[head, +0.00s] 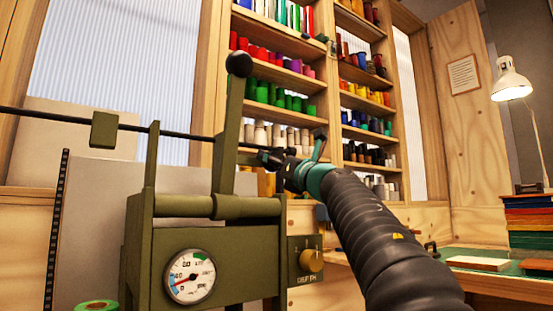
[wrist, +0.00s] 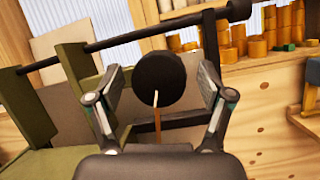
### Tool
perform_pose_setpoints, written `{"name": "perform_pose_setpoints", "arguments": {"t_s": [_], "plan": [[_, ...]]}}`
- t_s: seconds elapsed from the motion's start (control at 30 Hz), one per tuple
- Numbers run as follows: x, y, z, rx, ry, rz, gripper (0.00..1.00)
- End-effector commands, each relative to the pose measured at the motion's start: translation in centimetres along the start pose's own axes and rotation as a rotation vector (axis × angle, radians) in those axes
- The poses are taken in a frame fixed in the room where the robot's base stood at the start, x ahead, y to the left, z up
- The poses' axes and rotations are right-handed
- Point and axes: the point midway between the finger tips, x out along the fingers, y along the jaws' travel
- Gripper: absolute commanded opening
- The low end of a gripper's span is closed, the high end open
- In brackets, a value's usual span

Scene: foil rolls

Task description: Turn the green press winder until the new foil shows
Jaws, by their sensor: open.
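The olive green press (head: 235,240) stands left of centre in the head view, with a lever topped by a black ball (head: 239,63) and a white dial gauge (head: 190,276). Its green uprights also show in the wrist view (wrist: 85,90). My gripper (head: 284,153) reaches the press's right side, behind the lever. In the wrist view my open fingers (wrist: 160,82) stand either side of a round black knob (wrist: 158,76), with visible gaps. A thin tan strip (wrist: 157,120) shows below the knob. I cannot tell whether this knob is the winder.
A long black bar (wrist: 140,37) crosses behind the knob and carries a block (head: 103,130). A depth dial (head: 311,260) is on the press's right. Shelves of coloured rolls (head: 285,100) stand behind. A lamp (head: 511,84) and a green mat (head: 452,256) are at right.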

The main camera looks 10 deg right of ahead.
Motion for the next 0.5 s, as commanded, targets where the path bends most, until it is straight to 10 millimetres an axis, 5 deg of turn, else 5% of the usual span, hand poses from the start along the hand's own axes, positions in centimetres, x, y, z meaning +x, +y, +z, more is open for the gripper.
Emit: {"name": "perform_pose_setpoints", "arguments": {"t_s": [0.23,0.47,0.5], "plan": [[0.04,-0.04,-0.05,0.001,0.0,-0.001,0.8],[0.03,-0.04,-0.04,0.001,0.0,-0.001,0.22],[0.03,-0.04,-0.05,0.001,0.0,0.0,0.2]]}}
